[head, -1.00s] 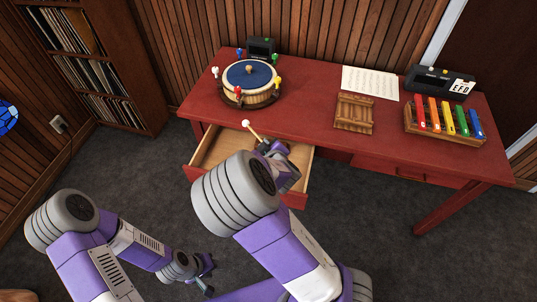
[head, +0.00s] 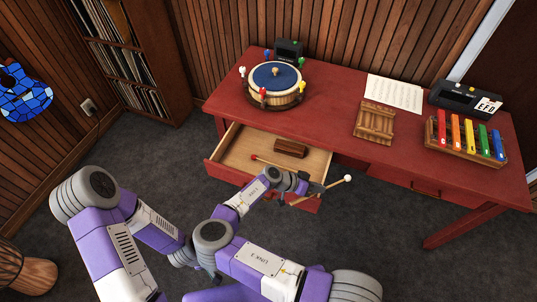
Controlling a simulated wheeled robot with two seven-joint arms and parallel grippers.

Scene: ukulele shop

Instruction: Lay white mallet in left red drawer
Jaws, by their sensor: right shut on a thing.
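The white mallet (head: 337,182) has a round white head and a thin wooden stick. My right gripper (head: 314,188) is shut on its stick, with the head pointing right. The mallet shows over the front right corner of the open left red drawer (head: 231,152); its head is to the right of the drawer. The drawer has a pale wooden inside and a red front. A red-headed mallet (head: 255,157) and a dark brown block (head: 291,147) lie in it. My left gripper (head: 207,272) is low, left of centre, mostly hidden behind my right arm.
The red desk (head: 330,118) carries a drum (head: 274,86) ringed with coloured-headed mallets, a small wooden crate (head: 374,122), a paper sheet (head: 394,92), a coloured xylophone (head: 466,140) and black devices. A closed right drawer (head: 425,186) is beside the open one.

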